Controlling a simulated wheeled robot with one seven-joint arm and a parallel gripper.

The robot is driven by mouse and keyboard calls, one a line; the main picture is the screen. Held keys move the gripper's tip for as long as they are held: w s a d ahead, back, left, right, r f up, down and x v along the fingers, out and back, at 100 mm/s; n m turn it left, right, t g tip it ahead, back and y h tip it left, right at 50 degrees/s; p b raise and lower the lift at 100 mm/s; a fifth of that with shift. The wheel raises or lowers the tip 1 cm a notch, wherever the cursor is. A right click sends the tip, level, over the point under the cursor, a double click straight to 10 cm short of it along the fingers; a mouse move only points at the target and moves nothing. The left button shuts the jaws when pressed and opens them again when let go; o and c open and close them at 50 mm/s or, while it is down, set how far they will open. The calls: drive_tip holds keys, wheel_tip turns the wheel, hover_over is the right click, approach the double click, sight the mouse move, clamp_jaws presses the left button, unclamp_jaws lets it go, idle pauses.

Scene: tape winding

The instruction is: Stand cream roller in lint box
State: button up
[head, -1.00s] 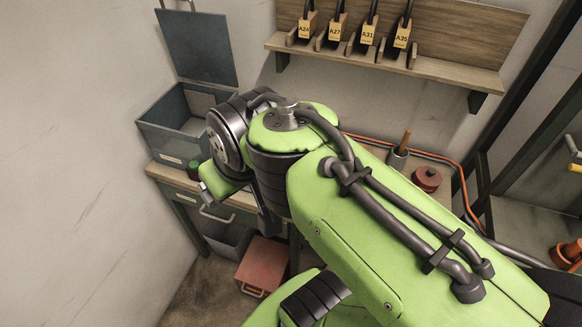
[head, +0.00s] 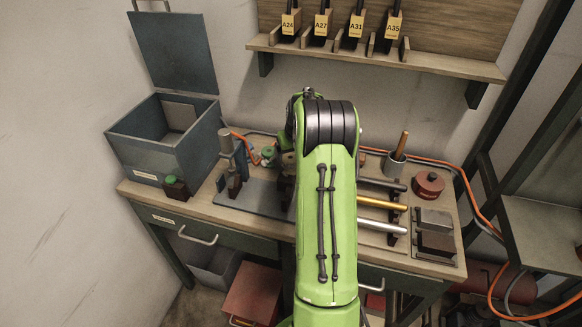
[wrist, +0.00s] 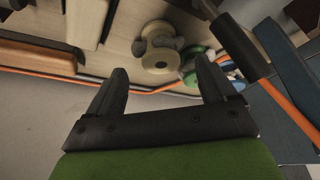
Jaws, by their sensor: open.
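The cream roller (wrist: 158,47) shows in the wrist view as a cream spool-shaped piece with round flanges and a grey middle, on the wooden bench top. My gripper (wrist: 160,82) is open and empty, and the roller appears beyond its fingertips, roughly in line with the gap between them. In the head view my arm hides the gripper and the roller. The lint box is most likely the blue-grey open box (head: 186,150) at the back left of the bench, with its lid (head: 172,50) raised against the wall. I see no label that confirms this.
A grey press-like fixture (head: 228,160) stands right of the box, with a green-topped block (head: 175,187) in front. Rods (head: 382,201), a grey cup (head: 395,163) and a red reel (head: 428,184) lie to the right. A shelf (head: 380,58) overhangs behind; an orange cable runs along the back.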

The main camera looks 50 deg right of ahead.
sight(291, 160)
drive_tip(key=b+x, duration=0.1)
drive_tip(key=x, duration=0.6)
drive_tip(key=shift+s+f, duration=0.1)
drive_tip(key=shift+f, duration=0.1)
drive_tip(key=shift+a, duration=0.1)
drive_tip(key=shift+r, duration=0.1)
drive_tip(key=c, duration=1.2)
drive_tip(key=shift+o, duration=0.2)
wheel_tip(291, 160, up, 10)
drive_tip(key=shift+p, duration=1.05)
